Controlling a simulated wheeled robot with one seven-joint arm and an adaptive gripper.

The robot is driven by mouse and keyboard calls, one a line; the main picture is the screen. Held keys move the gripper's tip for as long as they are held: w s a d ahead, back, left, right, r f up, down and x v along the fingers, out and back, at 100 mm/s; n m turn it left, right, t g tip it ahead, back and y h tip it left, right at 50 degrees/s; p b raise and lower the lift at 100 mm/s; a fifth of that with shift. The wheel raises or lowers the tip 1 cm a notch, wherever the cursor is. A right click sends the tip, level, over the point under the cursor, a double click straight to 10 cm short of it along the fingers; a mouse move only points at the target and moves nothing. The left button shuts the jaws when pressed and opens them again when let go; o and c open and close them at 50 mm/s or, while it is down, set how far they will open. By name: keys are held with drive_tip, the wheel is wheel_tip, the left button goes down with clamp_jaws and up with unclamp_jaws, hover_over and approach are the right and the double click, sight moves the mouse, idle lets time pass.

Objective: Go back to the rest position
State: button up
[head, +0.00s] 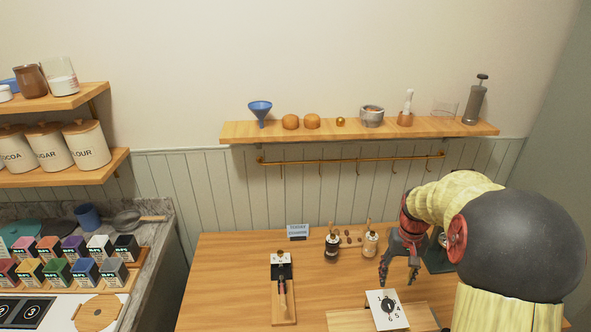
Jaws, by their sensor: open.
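My gripper (399,279) is at the right of the wooden table (225,275), at the end of my arm. It points downward and its fingers are apart, with nothing visible between them. It appears just behind a white card with a numbered dial (388,309). Whether the fingertips touch the table or a thing on it, I cannot tell. My arm covers the right side of the table, and a dark green object (438,262) is partly hidden behind it.
A wooden board with a dark-handled tool (283,290) lies further left. A wall shelf (360,131) with several items hangs above. A counter with colored boxes (73,247) is at left. The table's left part is clear.

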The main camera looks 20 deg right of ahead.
drive_tip(key=s+a+r+n+t+b, duration=0.1)
drive_tip(key=s+a+r+t+b, duration=0.1)
drive_tip(key=s+a, duration=0.3)
drive_tip(key=s+a+r+n+t+b, duration=0.1)
drive_tip(key=s+a+r+n+b, duration=0.1)
drive_tip(key=a, duration=1.1)
drive_tip(key=s+a+r+n+t+b, duration=0.2)
drive_tip(key=s+a+r+b, duration=0.2)
drive_tip(key=s+a+b, duration=0.2)
drive_tip(key=s+a, duration=0.2)
drive_tip(key=a, duration=0.1)
drive_tip(key=shift+a+t, duration=0.15)
drive_tip(key=shift+t, duration=0.15)
